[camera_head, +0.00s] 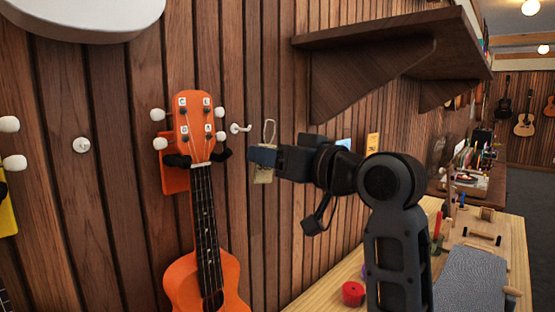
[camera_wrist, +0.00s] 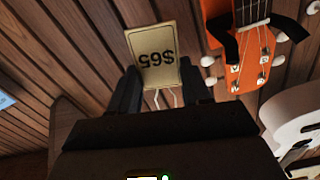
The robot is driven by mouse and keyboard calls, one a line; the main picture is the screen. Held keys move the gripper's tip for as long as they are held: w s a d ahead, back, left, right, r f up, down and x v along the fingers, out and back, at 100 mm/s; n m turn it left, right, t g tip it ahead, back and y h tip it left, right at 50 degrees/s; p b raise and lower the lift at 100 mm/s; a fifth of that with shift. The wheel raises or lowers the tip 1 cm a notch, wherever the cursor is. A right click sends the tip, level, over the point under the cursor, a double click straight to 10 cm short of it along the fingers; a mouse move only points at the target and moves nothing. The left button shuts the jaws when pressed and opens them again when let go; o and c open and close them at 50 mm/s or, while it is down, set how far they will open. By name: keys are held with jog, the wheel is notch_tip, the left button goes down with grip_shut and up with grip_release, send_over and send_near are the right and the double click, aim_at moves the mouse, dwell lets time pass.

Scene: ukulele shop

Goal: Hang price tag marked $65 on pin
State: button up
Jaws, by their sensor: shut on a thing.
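The price tag is a small tan card that reads "$65", upside down in the wrist view (camera_wrist: 157,45). My gripper (camera_wrist: 158,78) is shut on it, with one dark finger on each side. In the head view the tag (camera_head: 263,176) hangs below my gripper (camera_head: 258,156), and its pale string loop (camera_head: 269,132) stands up above the fingers. A white pin (camera_head: 240,128) sticks out of the wood wall, left of the loop and slightly higher, apart from it. I cannot make out the pin in the wrist view.
An orange ukulele (camera_head: 205,275) hangs on the wall just left of my gripper; its headstock (camera_wrist: 250,65) is close in the wrist view. Another white wall fitting (camera_head: 82,145) is farther left. A dark shelf (camera_head: 390,40) juts out above right. A workbench (camera_head: 510,225) stands below right.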

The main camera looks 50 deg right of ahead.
jog(key=w+f+b, duration=0.1)
jog(key=w+b, duration=0.1)
jog(key=w, duration=0.5)
jog(key=shift+w+f, duration=0.15)
jog(key=shift+f, duration=0.05)
dwell(0.6)
dwell(0.7)
jog(key=o, duration=1.1)
jog(key=shift+s+f+b, duration=0.1)
jog(key=shift+s+b, duration=0.65)
jog(key=shift+s, duration=3.15)
